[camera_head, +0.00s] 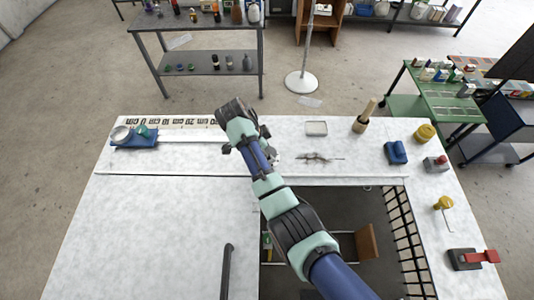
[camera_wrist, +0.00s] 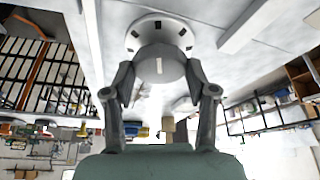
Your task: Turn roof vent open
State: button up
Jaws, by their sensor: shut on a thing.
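The roof vent (camera_wrist: 141,41) shows at the top of the wrist view, seen from below. It is a pale round plate with several dark slots around its ring. A grey round knob (camera_wrist: 160,72) stands out from its middle, with a light upright mark on its face. My gripper (camera_wrist: 160,88) is shut on the knob, with one dark finger on each side. The vent is not seen in the head view, and I cannot make out my fingertips there.
In the head view my arm reaches over a pale worktop (camera_head: 165,230). A blue tray (camera_head: 133,142) lies at the back left. A wooden-handled tool (camera_head: 364,118) and a yellow roll (camera_head: 425,133) are at the right. Pale ceiling beams (camera_wrist: 243,24) flank the vent.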

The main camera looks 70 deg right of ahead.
jog(key=shift+d+f+m+g+y+b, duration=0.15)
jog(key=shift+m+y+b, duration=0.15)
jog(key=shift+m+b, duration=0.5)
jog(key=shift+r+m+g+y+b, duration=0.15)
jog(key=shift+m+y+b, duration=0.25)
jog(key=shift+m, duration=0.7)
jog(key=o, duration=1.2)
jog(key=shift+c, duration=0.2)
